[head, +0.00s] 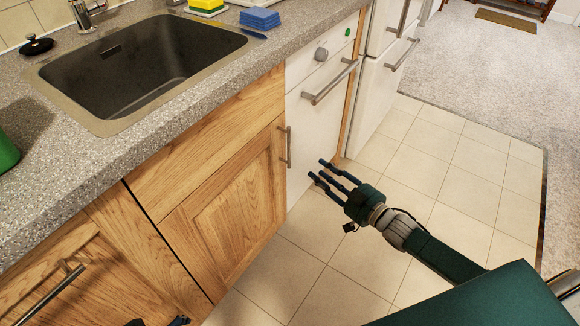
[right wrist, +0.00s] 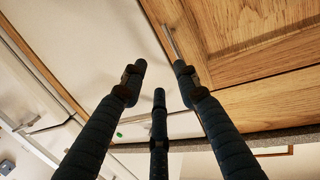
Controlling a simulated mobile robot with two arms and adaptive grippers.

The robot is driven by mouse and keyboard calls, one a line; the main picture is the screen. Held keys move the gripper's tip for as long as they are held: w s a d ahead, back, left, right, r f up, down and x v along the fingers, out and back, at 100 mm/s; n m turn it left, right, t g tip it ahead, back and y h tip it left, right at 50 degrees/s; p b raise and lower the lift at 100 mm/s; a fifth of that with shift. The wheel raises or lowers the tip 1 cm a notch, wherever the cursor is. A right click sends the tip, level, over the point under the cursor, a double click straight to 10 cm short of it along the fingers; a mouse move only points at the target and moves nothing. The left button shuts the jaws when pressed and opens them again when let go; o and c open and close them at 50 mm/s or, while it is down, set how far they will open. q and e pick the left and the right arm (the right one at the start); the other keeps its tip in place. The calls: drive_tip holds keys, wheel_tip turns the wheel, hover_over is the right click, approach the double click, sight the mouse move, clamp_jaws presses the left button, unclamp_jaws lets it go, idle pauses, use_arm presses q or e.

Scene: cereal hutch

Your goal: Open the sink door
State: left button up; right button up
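The sink door (head: 228,208) is a wooden panel door below the sink (head: 145,62), and it looks closed. Its upright metal handle (head: 288,147) is near the door's right edge. My right gripper (head: 320,170) is open and empty, with its fingers pointing toward the cabinet front, right of the handle and apart from it. In the right wrist view, the spread fingers (right wrist: 160,85) show with the handle (right wrist: 173,42) and the door (right wrist: 262,35) beyond them. Dark tips of my left gripper (head: 178,321) just show at the bottom edge; the rest is out of view.
A white appliance (head: 318,120) with a bar handle stands right of the sink door. Another wooden door (head: 75,265) with a handle is at the lower left. The grey countertop (head: 190,120) overhangs the cabinets. The tiled floor (head: 440,180) is clear.

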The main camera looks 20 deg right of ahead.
sight(290, 148)
drive_tip(key=w+a+r+b, duration=0.1)
drive_tip(key=w+a, duration=0.1)
drive_tip(key=w, duration=0.1)
drive_tip(key=w+a+r+y+b, duration=0.1)
drive_tip(key=w+a, duration=0.1)
drive_tip(key=w, duration=0.1)
drive_tip(key=w+a+r+y+b, duration=0.1)
drive_tip(key=w+a, duration=0.2)
drive_tip(key=w, duration=0.1)
drive_tip(key=shift+r+n, duration=0.1)
drive_tip(key=shift+n, duration=0.3)
use_arm(q)
drive_tip(key=shift+s+r+t, duration=0.1)
drive_tip(key=shift+r+t, duration=0.3)
drive_tip(key=shift+r, duration=0.3)
use_arm(e)
clamp_jaws()
